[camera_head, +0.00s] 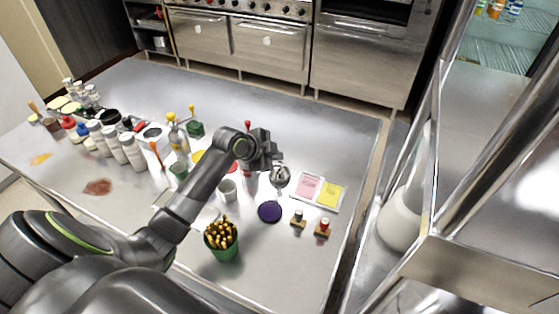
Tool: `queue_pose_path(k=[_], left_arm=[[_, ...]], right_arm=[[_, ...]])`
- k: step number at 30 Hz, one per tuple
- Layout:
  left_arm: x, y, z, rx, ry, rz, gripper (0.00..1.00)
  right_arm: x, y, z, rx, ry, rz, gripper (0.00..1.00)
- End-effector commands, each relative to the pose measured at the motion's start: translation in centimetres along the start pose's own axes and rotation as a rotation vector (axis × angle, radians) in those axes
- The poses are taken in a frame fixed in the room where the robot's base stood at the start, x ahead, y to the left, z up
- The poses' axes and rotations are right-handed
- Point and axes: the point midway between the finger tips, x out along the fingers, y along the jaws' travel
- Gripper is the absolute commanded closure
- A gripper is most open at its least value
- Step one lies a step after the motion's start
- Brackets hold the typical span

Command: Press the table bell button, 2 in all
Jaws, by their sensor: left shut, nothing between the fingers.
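Two small buttons on wooden bases stand near the table's right front: one with a dark and white top (298,217) and one with a red top (323,226). I cannot tell from their shapes which is the table bell button. My left gripper (275,163) is shut and empty, above the table, behind and left of both buttons and apart from them. A shiny, rounded, glass-like thing (280,177) shows just below the gripper; I cannot tell whether they touch. My right gripper is not in view.
A purple disc (269,212) lies left of the buttons, and a green cup of yellow-brown sticks (221,240) stands nearer. A pink-and-yellow card board (319,191) lies behind the buttons. White bottles (133,152) crowd the left. The table's back right is clear.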

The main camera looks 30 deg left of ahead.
Motion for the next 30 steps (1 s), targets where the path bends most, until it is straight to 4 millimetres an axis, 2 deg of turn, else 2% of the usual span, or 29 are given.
queue_pose_path(k=[11, 24, 30], left_arm=[[-0.3, -0.2, -0.2, 0.001, 0.001, -0.001, 1.0], [-3.3, -2.4, -2.4, 0.001, 0.001, -0.001, 1.0], [-3.6, -2.6, -2.6, 0.0, 0.0, 0.0, 1.0]], right_arm=[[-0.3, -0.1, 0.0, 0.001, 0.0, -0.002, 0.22], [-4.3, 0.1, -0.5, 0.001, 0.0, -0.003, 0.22], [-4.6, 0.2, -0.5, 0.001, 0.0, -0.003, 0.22]])
